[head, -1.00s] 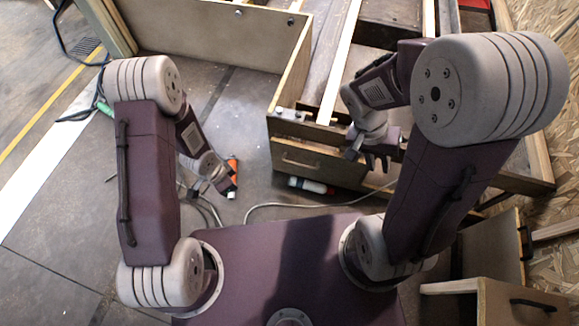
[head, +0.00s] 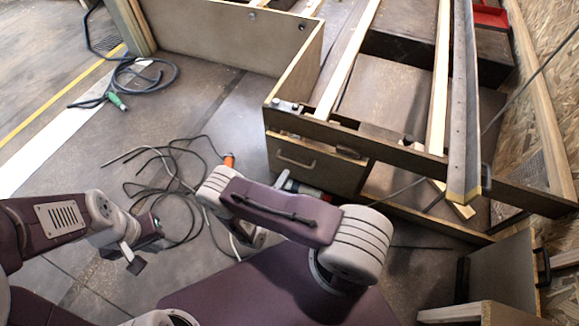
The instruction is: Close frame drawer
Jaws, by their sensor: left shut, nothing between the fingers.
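The wooden frame (head: 395,152) stands at the upper right. My left gripper (head: 138,262) is at the lower left, shut and empty, well away from the drawer.
A metal beam (head: 464,110) rests across the frame. A wooden unit with a black handle (head: 544,267) stands lower right.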

